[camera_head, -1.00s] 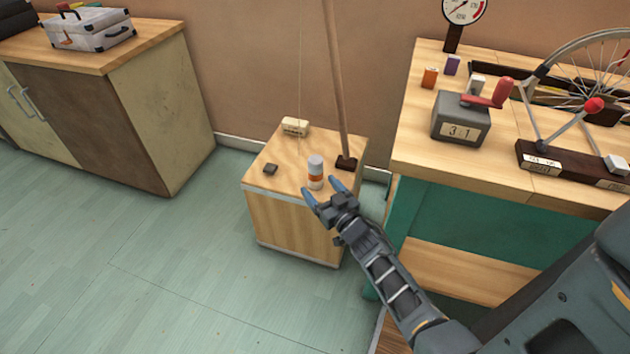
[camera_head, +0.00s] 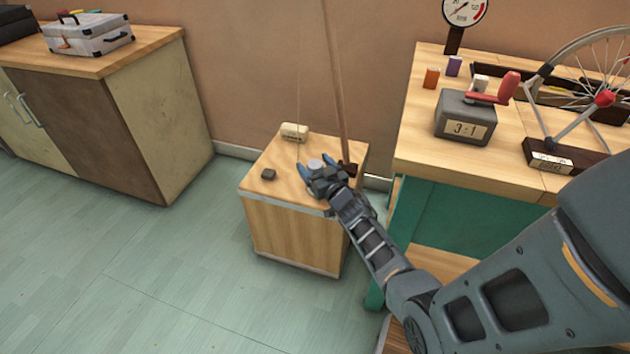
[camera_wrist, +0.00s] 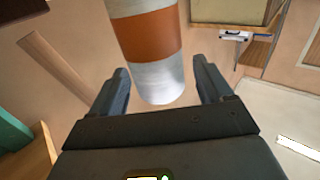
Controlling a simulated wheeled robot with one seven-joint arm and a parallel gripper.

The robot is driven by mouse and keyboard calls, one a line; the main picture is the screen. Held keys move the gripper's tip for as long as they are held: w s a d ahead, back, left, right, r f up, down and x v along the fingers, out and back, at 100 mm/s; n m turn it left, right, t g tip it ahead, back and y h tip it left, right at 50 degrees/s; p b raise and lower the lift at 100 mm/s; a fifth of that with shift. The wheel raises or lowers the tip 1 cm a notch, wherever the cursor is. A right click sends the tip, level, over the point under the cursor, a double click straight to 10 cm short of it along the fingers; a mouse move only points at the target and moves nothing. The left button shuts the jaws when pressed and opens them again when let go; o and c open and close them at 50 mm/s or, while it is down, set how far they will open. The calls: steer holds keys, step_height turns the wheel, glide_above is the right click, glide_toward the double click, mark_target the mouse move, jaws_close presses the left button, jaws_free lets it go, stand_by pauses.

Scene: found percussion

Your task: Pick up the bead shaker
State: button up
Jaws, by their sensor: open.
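The bead shaker (camera_wrist: 150,38), a pale cylinder with an orange-brown band, shows large in the wrist view between the two fingers of my gripper (camera_wrist: 165,88). The fingers are open on either side of it, with gaps visible. In the head view only the pale top of the shaker (camera_head: 315,164) shows; my gripper (camera_head: 319,172) hides its lower part. The shaker stands on the small wooden cabinet (camera_head: 265,190).
A wooden pole on a dark base (camera_head: 347,168) stands close right of my gripper. A cream block (camera_head: 294,131) and a small dark block (camera_head: 268,174) lie on the cabinet. A workbench (camera_head: 425,150) with a grey crank box (camera_head: 464,117) is at the right.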

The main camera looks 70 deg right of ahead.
steer(key=shift+c, duration=0.4)
steer(key=c, duration=1.3)
